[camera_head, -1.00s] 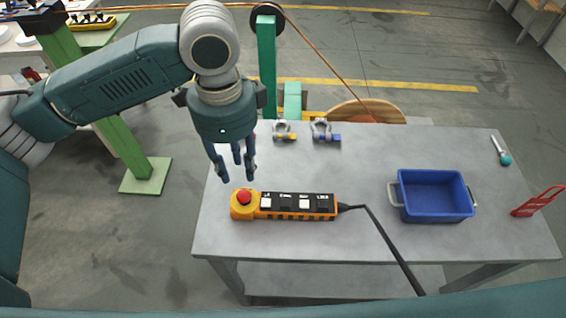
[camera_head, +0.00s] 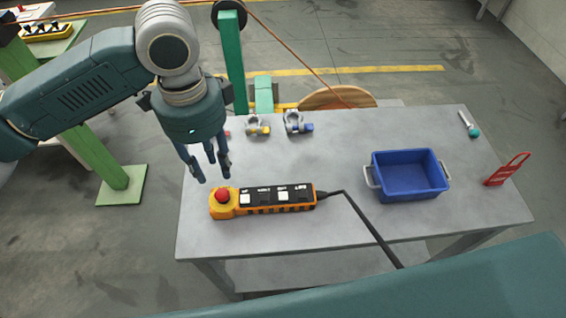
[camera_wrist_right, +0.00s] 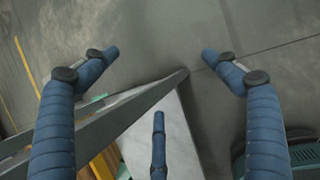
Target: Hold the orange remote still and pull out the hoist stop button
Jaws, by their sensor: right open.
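The orange remote (camera_head: 265,208) lies flat on the grey table (camera_head: 330,225), with black and white buttons along its top. Its red mushroom stop button (camera_head: 221,195) is at the left end. My left gripper (camera_head: 211,175) hangs just above and behind that end, fingers pointing down, spread and empty, apart from the remote. My right gripper (camera_wrist_right: 160,62) shows only in the right wrist view, its fingers wide apart with nothing between them. The table's corner (camera_wrist_right: 170,125) lies beyond them there. The remote is not visible in that view.
A black cable (camera_head: 365,228) runs from the remote over the table's front edge. Two shackles (camera_head: 258,126) (camera_head: 297,122) lie at the back. The table between remote and bin is mostly clear.

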